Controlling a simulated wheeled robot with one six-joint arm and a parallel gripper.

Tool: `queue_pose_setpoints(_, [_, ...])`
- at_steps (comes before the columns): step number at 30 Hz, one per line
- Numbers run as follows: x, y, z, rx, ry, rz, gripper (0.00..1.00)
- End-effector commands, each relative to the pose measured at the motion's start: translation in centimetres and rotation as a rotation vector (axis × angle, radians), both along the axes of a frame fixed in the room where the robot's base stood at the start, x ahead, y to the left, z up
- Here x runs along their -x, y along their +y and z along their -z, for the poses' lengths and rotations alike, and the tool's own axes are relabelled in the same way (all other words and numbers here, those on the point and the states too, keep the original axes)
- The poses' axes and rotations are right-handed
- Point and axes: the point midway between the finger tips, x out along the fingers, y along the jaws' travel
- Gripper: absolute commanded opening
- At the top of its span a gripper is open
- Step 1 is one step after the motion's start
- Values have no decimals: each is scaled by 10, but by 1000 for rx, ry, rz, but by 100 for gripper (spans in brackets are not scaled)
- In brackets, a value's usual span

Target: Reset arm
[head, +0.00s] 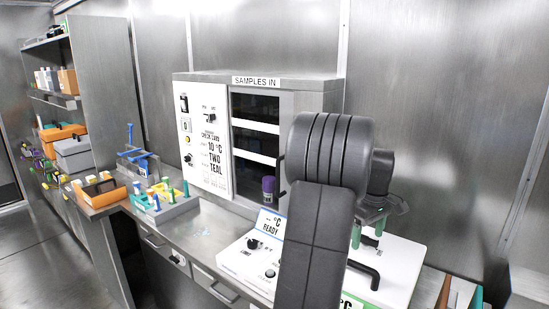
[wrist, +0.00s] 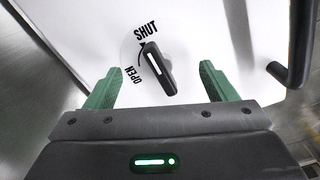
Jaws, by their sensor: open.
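My arm rises in the middle right of the head view, its dark links hiding part of the bench and of the sample cabinet. My gripper (head: 369,236) is over the white lidded box (head: 399,262) at the right end of the bench. Beyond the fingertips is a black knob (wrist: 159,69) on the white surface, marked SHUT and OPEN. The knob's white line points up and left, near the word SHUT. I cannot tell whether the fingers touch the surface.
A black bar handle (wrist: 292,45) stands right of the knob. Left of my arm are the white READY panel (head: 252,262), a purple-capped vial (head: 268,189) and the SAMPLES IN cabinet (head: 210,145). A rack of coloured tubes (head: 165,207) stands further left.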

Motion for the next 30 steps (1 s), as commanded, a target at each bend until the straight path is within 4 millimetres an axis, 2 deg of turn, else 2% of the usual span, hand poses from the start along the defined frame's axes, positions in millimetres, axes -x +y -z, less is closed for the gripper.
queue_pose_setpoints(9, [-1, 0, 2, 0, -1, -244, 78])
queue_pose_setpoints(15, [0, 1, 1, 0, 0, -340, 78])
queue_pose_setpoints(30, [0, 1, 0, 0, 0, -370, 78])
